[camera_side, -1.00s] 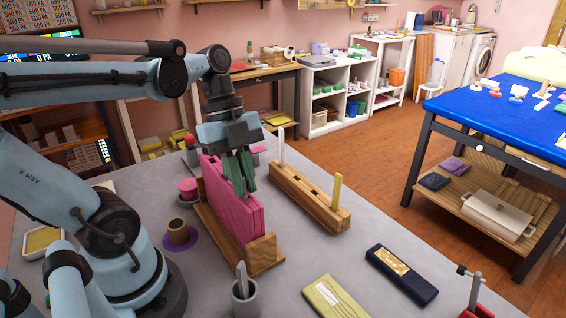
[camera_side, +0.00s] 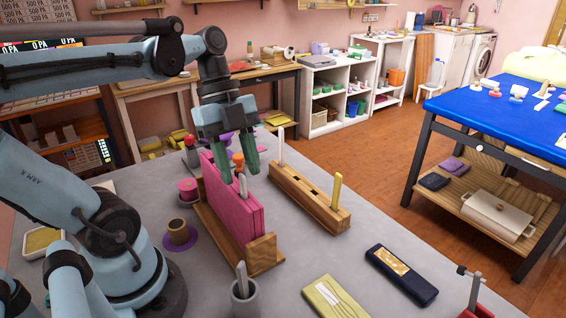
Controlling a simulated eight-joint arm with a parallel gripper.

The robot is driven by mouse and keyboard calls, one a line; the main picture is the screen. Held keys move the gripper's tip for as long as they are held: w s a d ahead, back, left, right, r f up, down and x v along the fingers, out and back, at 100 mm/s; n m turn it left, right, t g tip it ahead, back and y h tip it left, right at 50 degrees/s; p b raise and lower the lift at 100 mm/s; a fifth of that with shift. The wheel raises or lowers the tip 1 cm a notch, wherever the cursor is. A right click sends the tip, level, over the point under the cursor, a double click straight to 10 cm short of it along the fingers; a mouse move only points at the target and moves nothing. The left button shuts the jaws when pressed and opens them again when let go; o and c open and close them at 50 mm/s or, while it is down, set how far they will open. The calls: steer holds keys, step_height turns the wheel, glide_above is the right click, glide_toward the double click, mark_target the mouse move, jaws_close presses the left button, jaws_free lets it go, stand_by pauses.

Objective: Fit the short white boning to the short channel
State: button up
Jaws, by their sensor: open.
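The pink gown panel (camera_side: 236,208) stands upright in a wooden holder (camera_side: 262,252). A short whitish strip, apparently the short white boning (camera_side: 242,184), sticks up from the panel's top edge. How deep it sits, and in which channel, I cannot tell. My gripper (camera_side: 238,172) is open above the panel, its green fingers spread apart just above the strip, with nothing between them that I can see held. A wooden rack (camera_side: 300,190) to the right holds another white strip (camera_side: 281,146) at its far end and a yellow strip (camera_side: 336,190) near its front end.
A grey cup (camera_side: 245,300) with a strip in it stands in front of the holder. A dark case (camera_side: 402,275) and a pale yellow-green packet (camera_side: 335,302) lie at the front right. Thread spools (camera_side: 179,232) stand left of the panel. The table between rack and case is clear.

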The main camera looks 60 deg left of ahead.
steer(key=v, duration=0.9)
steer(key=shift+r, duration=0.15)
steer(key=x, duration=1.2)
steer(key=shift+a+r, duration=0.1)
steer(key=shift+r, duration=0.15)
steer(key=shift+a, duration=0.1)
steer(key=v, duration=1.1)
steer(key=x, duration=1.1)
steer(key=shift+f, duration=0.25)
steer(key=shift+r, duration=2.65)
